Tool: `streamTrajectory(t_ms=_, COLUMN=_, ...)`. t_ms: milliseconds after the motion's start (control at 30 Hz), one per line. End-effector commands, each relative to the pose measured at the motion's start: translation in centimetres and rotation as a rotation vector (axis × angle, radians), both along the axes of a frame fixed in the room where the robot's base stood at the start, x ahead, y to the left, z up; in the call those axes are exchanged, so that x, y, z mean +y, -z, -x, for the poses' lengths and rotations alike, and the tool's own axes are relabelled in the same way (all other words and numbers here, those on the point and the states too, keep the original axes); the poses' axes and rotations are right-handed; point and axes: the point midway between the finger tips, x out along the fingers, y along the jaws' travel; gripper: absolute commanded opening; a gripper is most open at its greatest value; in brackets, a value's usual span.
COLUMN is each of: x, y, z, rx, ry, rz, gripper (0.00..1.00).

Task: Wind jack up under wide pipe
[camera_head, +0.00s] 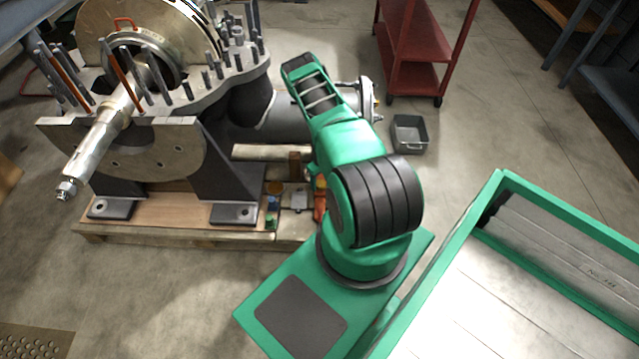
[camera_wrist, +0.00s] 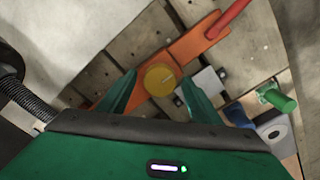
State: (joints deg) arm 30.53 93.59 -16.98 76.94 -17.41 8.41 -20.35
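The wide pipe (camera_head: 290,118) lies across the pallet at the right of the big machine, partly behind my arm, with a flanged end. An orange jack (camera_wrist: 185,50) lies on the pallet's planks in the wrist view, with a round yellow knob (camera_wrist: 158,78) and a red handle (camera_wrist: 229,17) running up to the right. A bit of orange-red (camera_head: 319,207) shows beside my arm in the head view. My gripper (camera_wrist: 158,84) is open, its green fingers on either side of the knob; contact cannot be told. My arm hides the gripper in the head view.
The machine's steel support (camera_head: 225,180) stands to the left. A grey bin (camera_head: 410,135) and a red cart (camera_head: 415,75) stand behind.

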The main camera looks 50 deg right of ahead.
Motion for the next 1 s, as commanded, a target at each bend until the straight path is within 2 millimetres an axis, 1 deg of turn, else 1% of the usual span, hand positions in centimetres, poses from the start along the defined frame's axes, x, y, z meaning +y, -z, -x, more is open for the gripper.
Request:
streamTrajectory(t_ms=267, x=0.0, y=-0.1, z=-0.2, rx=-0.002, ry=0.000, rz=0.000, gripper=0.58)
streamTrajectory(t_ms=367, x=-0.1, y=-0.6, z=-0.2, rx=-0.003, ry=0.000, rz=0.000, gripper=0.58)
streamTrajectory(t_ms=467, x=-0.1, y=-1.7, z=-0.2, rx=-0.003, ry=0.000, rz=0.000, gripper=0.58)
streamTrajectory(t_ms=567, x=0.0, y=-3.2, z=-0.3, rx=-0.003, ry=0.001, rz=0.000, gripper=0.58)
streamTrajectory(t_ms=800, x=-0.1, y=-7.5, z=-0.2, rx=-0.003, ry=0.000, rz=0.000, gripper=0.58)
streamTrajectory(t_ms=1000, x=0.0, y=-9.9, z=-0.2, rx=-0.002, ry=0.001, rz=0.000, gripper=0.58)
